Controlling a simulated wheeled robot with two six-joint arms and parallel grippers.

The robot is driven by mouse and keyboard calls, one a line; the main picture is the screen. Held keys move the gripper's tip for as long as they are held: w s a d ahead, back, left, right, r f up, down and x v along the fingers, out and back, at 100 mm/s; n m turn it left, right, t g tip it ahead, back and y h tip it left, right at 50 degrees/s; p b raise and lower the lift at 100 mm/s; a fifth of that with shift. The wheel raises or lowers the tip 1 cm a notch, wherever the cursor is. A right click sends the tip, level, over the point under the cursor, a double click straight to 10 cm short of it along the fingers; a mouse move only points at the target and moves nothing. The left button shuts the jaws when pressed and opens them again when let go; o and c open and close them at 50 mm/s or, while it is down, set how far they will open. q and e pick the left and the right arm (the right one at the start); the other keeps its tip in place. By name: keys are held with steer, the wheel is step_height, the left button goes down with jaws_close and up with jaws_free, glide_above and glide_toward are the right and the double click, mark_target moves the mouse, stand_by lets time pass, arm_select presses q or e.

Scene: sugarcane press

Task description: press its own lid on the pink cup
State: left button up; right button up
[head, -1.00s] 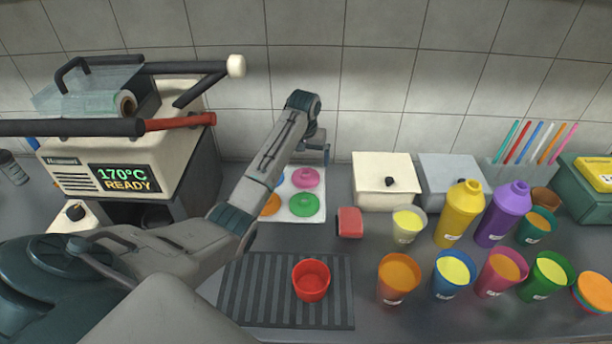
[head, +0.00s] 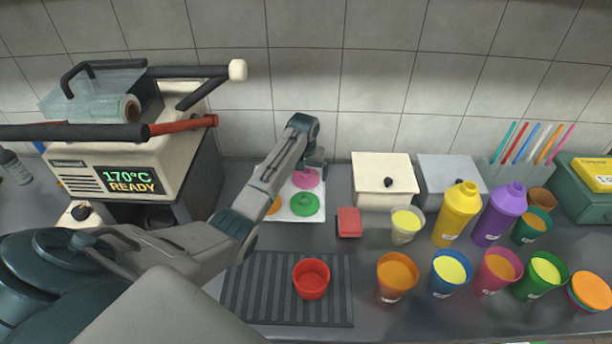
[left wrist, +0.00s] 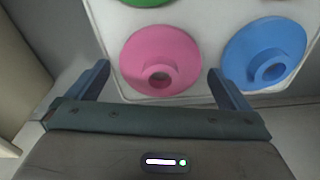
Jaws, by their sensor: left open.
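The pink lid (left wrist: 160,60) lies on the white tray (head: 297,215) at the back of the counter; it also shows in the head view (head: 307,179). My left gripper (left wrist: 159,75) is open, its two fingers on either side of the pink lid's near part in the left wrist view. It shows in the head view (head: 316,166) above the tray's back edge. Whether the fingers touch the lid I cannot tell. The pink cup (head: 497,273), filled with orange liquid, stands in the front row at right. My right gripper is not in view.
A blue lid (left wrist: 265,54) and a green lid (head: 305,204) share the tray. An empty red cup (head: 311,279) stands on the ribbed mat (head: 250,290). Several filled cups and the yellow bottle (head: 458,214) crowd around the pink cup. The sealing machine (head: 130,170) stands at left.

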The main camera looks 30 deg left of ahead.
arm_select(q)
steer(key=c, duration=0.9)
steer(key=shift+r, duration=0.15)
step_height(320, 180, up, 10)
steer(key=shift+f+b, duration=0.1)
steer(key=shift+b, duration=1.05)
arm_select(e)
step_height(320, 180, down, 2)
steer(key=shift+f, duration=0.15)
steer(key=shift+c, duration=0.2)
